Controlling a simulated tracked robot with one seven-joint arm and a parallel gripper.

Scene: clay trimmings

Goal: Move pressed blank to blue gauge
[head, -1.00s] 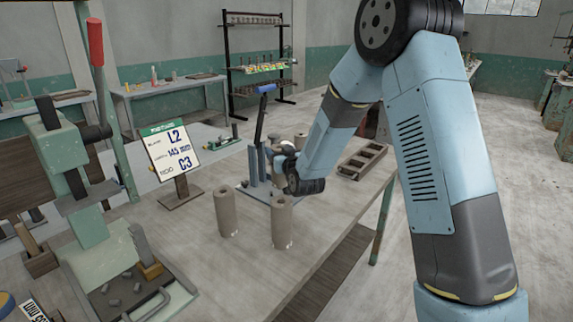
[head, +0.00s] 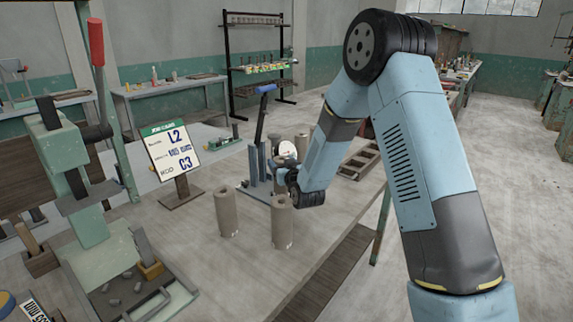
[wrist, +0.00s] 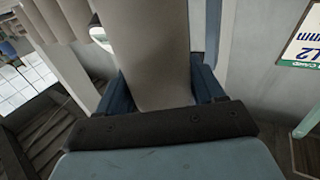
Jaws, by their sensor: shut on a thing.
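A grey cylindrical clay blank (wrist: 152,55) fills the middle of the wrist view. My gripper (wrist: 160,88) is shut on it, with a dark blue finger on each side. In the head view my gripper (head: 283,178) is small and partly hidden behind my wrist, beside the blue gauge (head: 257,166). The gauge is a blue-grey stand with uprights and a blue-handled lever on the bench. The held blank is hard to make out there, so I cannot tell whether it touches the gauge.
Two upright clay cylinders (head: 227,212) (head: 282,222) stand in front of the gauge. Another cylinder (head: 301,143) stands behind. A sign card (head: 173,150) reading L2 and C3 is at left. A compartment tray (head: 361,160) lies at right. A green press (head: 95,215) is front left.

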